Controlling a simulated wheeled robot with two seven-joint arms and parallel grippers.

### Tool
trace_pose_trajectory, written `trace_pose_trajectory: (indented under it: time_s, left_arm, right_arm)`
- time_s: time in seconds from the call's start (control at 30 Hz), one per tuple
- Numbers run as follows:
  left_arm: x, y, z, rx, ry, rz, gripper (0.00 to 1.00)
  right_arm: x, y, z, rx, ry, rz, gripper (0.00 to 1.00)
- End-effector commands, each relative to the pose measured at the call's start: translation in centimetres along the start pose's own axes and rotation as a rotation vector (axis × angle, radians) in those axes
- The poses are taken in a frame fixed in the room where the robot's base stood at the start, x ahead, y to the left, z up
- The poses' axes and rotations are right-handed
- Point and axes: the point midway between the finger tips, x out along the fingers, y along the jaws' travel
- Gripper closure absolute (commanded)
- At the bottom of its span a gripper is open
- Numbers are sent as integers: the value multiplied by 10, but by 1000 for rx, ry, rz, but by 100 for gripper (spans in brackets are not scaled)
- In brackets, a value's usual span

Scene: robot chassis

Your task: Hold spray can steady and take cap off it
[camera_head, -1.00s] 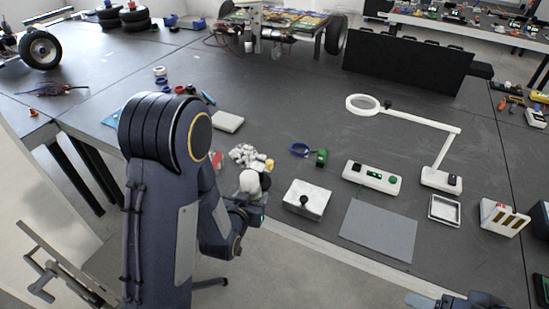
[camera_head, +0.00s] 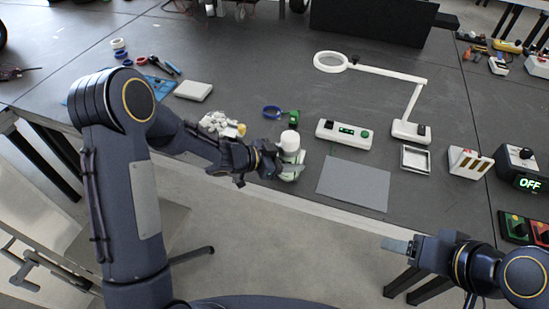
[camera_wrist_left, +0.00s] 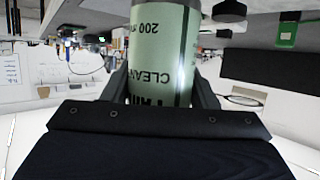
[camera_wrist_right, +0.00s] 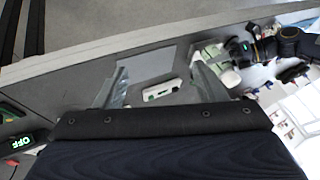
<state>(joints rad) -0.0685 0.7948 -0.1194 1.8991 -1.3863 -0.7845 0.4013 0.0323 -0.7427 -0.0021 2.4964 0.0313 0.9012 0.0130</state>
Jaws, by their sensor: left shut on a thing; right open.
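The spray can (camera_head: 290,174) is roughly upright at the table's front edge, with its pale round cap (camera_head: 290,139) on top. My left gripper (camera_head: 284,170) is shut around the can's body from the left. In the left wrist view, the can's green label with dark upside-down print (camera_wrist_left: 163,50) sits between the fingers; the cap is out of that view. My right gripper (camera_head: 397,246) is open and empty at the lower right, in front of the table and apart from the can. Its spread fingers (camera_wrist_right: 160,82) also show in the right wrist view.
A grey mat (camera_head: 354,184) lies right of the can. Behind are a white box with a green display (camera_head: 345,134), a green-and-blue item (camera_head: 282,115), a white pile (camera_head: 220,123) and a magnifier lamp (camera_head: 330,62). An "OFF" display unit (camera_head: 525,170) stands at right.

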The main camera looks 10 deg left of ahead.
Motion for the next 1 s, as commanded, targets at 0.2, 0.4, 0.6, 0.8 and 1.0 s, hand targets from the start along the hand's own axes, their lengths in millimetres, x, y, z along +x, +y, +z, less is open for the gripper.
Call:
trace_pose_trajectory:
  time_s: [0.2, 0.4, 0.6, 0.8, 1.0]
  left_arm:
    - [9, 3, -4, 26, -1, 59, 88]
    - [9, 4, -4, 26, -1, 63, 88]
    - [9, 4, -4, 27, 0, 62, 88]
    - [9, 3, -4, 27, 0, 61, 88]
    - [9, 3, -4, 27, 0, 61, 88]
  right_arm:
    - [-1, -1, -4, 4, -9, -2, 27]
    - [-6, -11, -41, 61, -89, 2, 27]
    - [4, -36, -103, 160, -201, 73, 27]
    - [32, -78, -159, 256, -256, 212, 27]
    - [73, -141, -197, 338, -224, 383, 27]
